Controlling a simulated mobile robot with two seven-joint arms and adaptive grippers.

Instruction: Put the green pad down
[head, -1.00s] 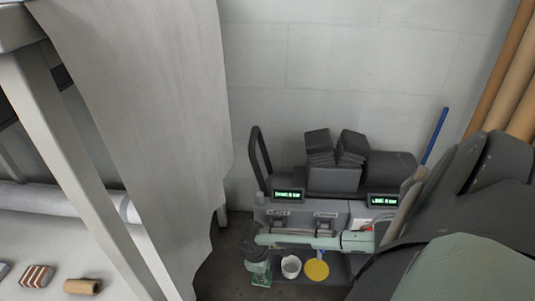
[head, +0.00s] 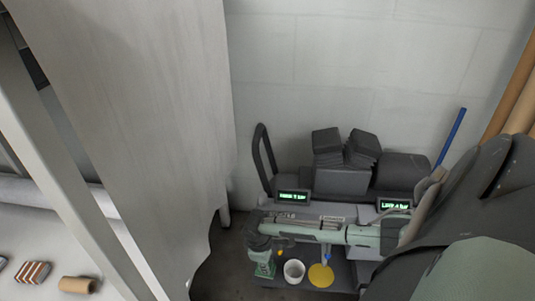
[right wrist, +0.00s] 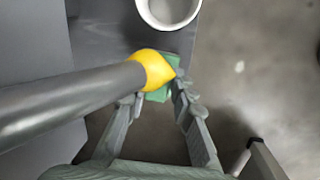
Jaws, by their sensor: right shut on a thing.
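My right arm reaches in from the right in the head view. Its gripper (head: 262,256) points down at the left front of the grey bench, left of the white cup. In the right wrist view the fingers (right wrist: 158,98) are shut on the green pad (right wrist: 158,93), which shows between the fingertips. A grey rod with a yellow tip (right wrist: 152,70) crosses in front and hides part of the pad and one finger. I cannot tell whether the pad touches the surface below. My left gripper is not in view.
A white cup (head: 293,270) and a yellow disc (head: 320,275) lie right of the gripper. Behind stand two lit displays (head: 294,196) and dark blocks (head: 342,180). A large pale sheet (head: 170,130) hangs at the left. Bare floor (head: 220,265) lies left of the bench.

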